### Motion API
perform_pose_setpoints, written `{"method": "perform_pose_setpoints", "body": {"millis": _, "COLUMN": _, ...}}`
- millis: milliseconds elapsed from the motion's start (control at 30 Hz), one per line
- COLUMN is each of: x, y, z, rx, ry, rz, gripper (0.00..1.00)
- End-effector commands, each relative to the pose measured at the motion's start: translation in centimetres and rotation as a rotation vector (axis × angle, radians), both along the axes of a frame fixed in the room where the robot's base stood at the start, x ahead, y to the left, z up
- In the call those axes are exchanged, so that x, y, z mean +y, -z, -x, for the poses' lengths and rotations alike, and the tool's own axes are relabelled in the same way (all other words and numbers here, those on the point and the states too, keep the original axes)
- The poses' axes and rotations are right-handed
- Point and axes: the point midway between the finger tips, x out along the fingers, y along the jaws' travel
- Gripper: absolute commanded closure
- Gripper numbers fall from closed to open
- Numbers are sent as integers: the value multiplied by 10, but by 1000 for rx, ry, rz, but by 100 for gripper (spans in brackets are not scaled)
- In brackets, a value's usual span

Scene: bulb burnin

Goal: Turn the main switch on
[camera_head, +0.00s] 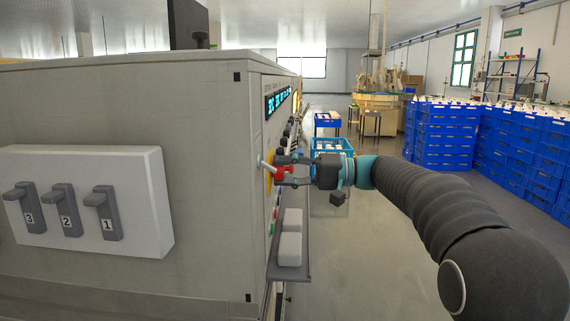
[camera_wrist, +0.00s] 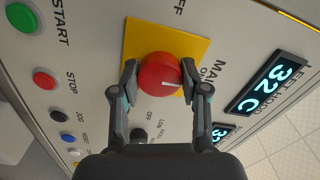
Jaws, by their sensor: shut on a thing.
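The main switch is a round red knob (camera_wrist: 160,74) on a yellow plate (camera_wrist: 143,32) in the wrist view. Its short white mark points right, toward the side with the MAIN and ON lettering; OFF is printed near the top. My gripper (camera_wrist: 160,84) is shut on the knob, one finger on each side of it. In the head view the red knob (camera_head: 284,173) sticks out from the side face of the large grey cabinet (camera_head: 210,200), and my gripper (camera_head: 291,172) reaches it from the right. Part of the knob is hidden by the fingers there.
Lit displays (camera_wrist: 270,83), a green START button (camera_wrist: 21,18), a red STOP button (camera_wrist: 44,78) and a small black knob (camera_wrist: 138,134) surround the switch. A ledge (camera_head: 291,255) juts below the panel. Blue crates (camera_head: 445,140) are stacked at right; the floor between is clear.

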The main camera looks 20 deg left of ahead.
Motion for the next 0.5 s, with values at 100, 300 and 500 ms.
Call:
{"method": "perform_pose_setpoints", "body": {"millis": 100, "x": 0, "y": -2, "z": 0, "rx": 44, "ry": 2, "rz": 9, "gripper": 90}}
{"method": "perform_pose_setpoints", "body": {"millis": 300, "x": 0, "y": -1, "z": 0, "rx": 84, "ry": 2, "rz": 19, "gripper": 90}}
{"method": "perform_pose_setpoints", "body": {"millis": 500, "x": 0, "y": -1, "z": 0, "rx": 93, "ry": 2, "rz": 21, "gripper": 90}}
